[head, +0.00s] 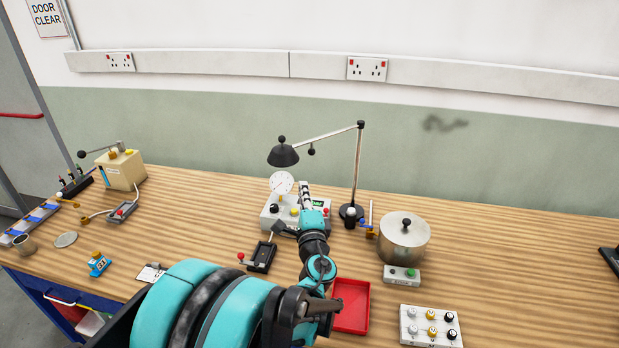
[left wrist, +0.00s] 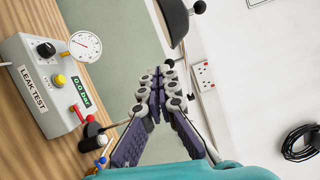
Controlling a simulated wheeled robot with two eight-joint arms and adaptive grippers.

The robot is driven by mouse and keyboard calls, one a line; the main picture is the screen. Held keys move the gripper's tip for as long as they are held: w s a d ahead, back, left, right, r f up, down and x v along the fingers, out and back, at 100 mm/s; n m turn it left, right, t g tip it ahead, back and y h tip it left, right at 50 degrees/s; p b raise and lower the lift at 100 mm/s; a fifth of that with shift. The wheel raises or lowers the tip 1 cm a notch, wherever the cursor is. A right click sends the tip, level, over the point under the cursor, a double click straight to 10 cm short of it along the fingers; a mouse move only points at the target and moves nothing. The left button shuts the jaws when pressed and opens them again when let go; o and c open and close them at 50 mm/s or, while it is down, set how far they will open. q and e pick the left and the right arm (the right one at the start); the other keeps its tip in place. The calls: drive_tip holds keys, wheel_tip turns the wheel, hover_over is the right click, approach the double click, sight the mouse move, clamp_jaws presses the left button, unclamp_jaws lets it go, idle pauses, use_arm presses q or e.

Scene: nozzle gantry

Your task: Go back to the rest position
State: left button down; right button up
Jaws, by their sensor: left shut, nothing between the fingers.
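My left arm, teal and black, reaches up from the bottom of the head view over the bench. Its gripper (head: 305,192) points away from me, in front of the leak test box (head: 270,214) and hides part of it. In the left wrist view the gripper (left wrist: 168,76) has its fingertips together with nothing between them. The leak test box (left wrist: 28,78) shows there at the left, with its round gauge, knobs and green display; the fingers are apart from it in that picture. My right gripper is in neither view.
A desk lamp (head: 358,168) stands just right of the gripper. A metal pot (head: 404,243), a button box (head: 402,275), a red tray (head: 352,306) and a knob panel (head: 431,326) lie to the right. A lever box (head: 261,257) is left of the arm. The bench's far right is mostly clear.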

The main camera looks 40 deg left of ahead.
use_arm(q)
drive_tip(key=shift+s+d+f, duration=0.1)
drive_tip(key=shift+s+f, duration=0.05)
drive_tip(key=shift+s, duration=0.2)
drive_tip(key=s+d+f+n+g+h, duration=0.1)
drive_tip(key=s+d+f+n+h, duration=0.2)
drive_tip(key=d, duration=0.7)
drive_tip(key=s+d+f+n+g+h, duration=0.2)
drive_tip(key=d+h, duration=0.5)
drive_tip(key=d, duration=0.4)
drive_tip(key=s+d+f+n+g+h, duration=0.2)
drive_tip(key=s+d+f+n+h, duration=0.2)
drive_tip(key=d+f, duration=0.4)
drive_tip(key=s+d+h, duration=0.1)
drive_tip(key=s+d, duration=0.1)
drive_tip(key=shift+s+d, duration=0.3)
drive_tip(key=shift+s, duration=0.05)
